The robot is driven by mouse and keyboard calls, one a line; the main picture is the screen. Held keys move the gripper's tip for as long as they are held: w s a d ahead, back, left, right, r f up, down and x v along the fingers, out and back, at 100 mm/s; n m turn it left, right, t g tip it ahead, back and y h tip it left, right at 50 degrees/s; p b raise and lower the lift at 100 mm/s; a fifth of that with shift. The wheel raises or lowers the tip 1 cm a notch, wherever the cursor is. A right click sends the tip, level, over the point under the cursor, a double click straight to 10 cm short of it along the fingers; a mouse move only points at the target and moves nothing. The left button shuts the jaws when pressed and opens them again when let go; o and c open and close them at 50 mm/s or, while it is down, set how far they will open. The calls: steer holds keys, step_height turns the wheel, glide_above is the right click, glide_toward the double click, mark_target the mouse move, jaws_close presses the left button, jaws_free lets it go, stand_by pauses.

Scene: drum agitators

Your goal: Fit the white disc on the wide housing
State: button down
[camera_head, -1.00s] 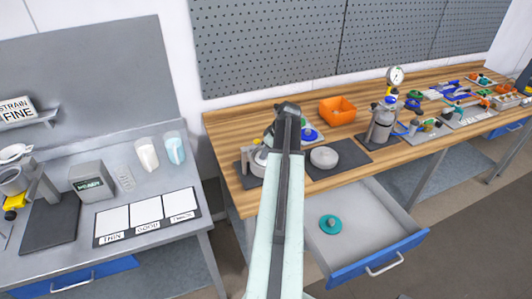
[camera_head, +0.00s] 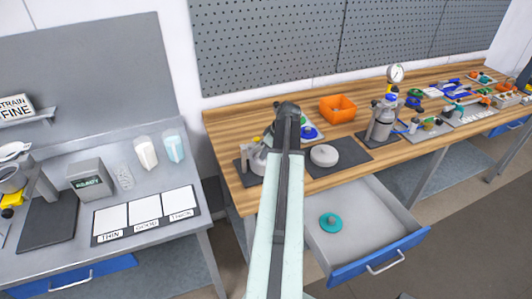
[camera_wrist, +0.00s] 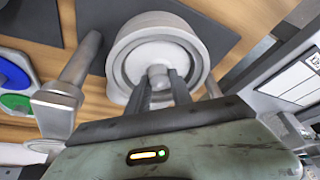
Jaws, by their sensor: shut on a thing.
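The white disc (camera_wrist: 136,64) shows in the wrist view as a pale round plate with a short knob at its middle. My gripper (camera_wrist: 160,82) is shut on that knob. The disc lies within the round outline of the wide housing (camera_wrist: 124,38), whose pale rim shows around it. I cannot tell whether the disc rests in the housing or hangs just above it. In the head view my arm hides the gripper and the disc, and only the left part of the wide housing (camera_head: 257,161) shows beside the arm.
A metal post (camera_wrist: 80,58) stands close beside the housing. Blue (camera_wrist: 12,74) and green discs lie further left. A white round part (camera_head: 324,155) sits on a dark mat right of my arm. The open drawer (camera_head: 375,215) below holds a teal knobbed disc (camera_head: 330,222).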

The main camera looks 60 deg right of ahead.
steer(key=shift+f, duration=0.2)
stand_by(0.5)
steer(key=c, duration=1.1)
jaws_free()
steer(key=shift+o, duration=0.2)
steer(key=shift+r, duration=0.1)
steer(key=p+v, duration=0.6)
steer(key=v, duration=0.1)
steer(key=shift+s+r+p, duration=0.2)
steer(key=shift+r+p, duration=0.05)
steer(key=shift+p, duration=0.15)
